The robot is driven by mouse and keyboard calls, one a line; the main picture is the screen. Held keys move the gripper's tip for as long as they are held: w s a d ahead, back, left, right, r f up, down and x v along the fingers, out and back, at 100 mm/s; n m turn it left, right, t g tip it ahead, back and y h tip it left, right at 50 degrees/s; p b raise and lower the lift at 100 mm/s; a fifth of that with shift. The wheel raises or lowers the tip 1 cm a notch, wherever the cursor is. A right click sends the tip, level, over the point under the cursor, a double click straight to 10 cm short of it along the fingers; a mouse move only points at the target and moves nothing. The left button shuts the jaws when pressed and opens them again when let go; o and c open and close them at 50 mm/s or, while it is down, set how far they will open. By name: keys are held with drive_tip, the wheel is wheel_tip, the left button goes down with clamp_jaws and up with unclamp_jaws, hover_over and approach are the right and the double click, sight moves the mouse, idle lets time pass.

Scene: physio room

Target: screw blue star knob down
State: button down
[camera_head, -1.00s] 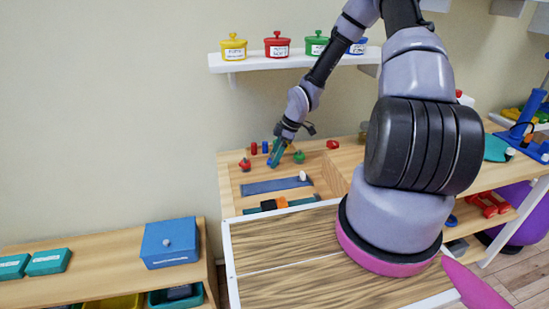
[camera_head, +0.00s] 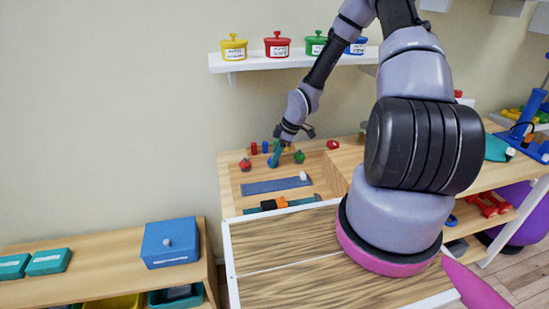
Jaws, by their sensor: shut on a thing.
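My gripper (camera_head: 274,156) reaches down over the wooden board at the back of the bench. It is shut on the blue star knob (camera_head: 271,162), which is small here and mostly hidden by the fingers. A red star knob (camera_head: 245,164) stands to its left and a green star knob (camera_head: 299,157) to its right. How far down the blue knob sits on its post cannot be told.
A blue strip with a white knob (camera_head: 277,186) lies in front. A shelf with several lidded pots (camera_head: 278,46) hangs above. A blue box (camera_head: 169,243) sits at left.

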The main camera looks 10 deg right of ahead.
drive_tip(key=m+t, duration=0.1)
drive_tip(key=m, duration=0.2)
drive_tip(key=shift+s+m+h, duration=0.1)
drive_tip(key=shift+m+h, duration=0.2)
drive_tip(key=shift+m, duration=0.1)
drive_tip(key=m+t+h, duration=0.1)
drive_tip(key=m, duration=0.2)
drive_tip(key=shift+a+m, duration=0.1)
drive_tip(key=shift+m, duration=0.3)
drive_tip(key=m+t+h, duration=0.1)
drive_tip(key=m, duration=0.2)
drive_tip(key=shift+s+a, duration=0.1)
drive_tip(key=shift+m+h, duration=0.8)
drive_tip(key=shift+m, duration=1.3)
drive_tip(key=shift+c, duration=1.4)
unclamp_jaws()
drive_tip(key=shift+r, duration=0.15)
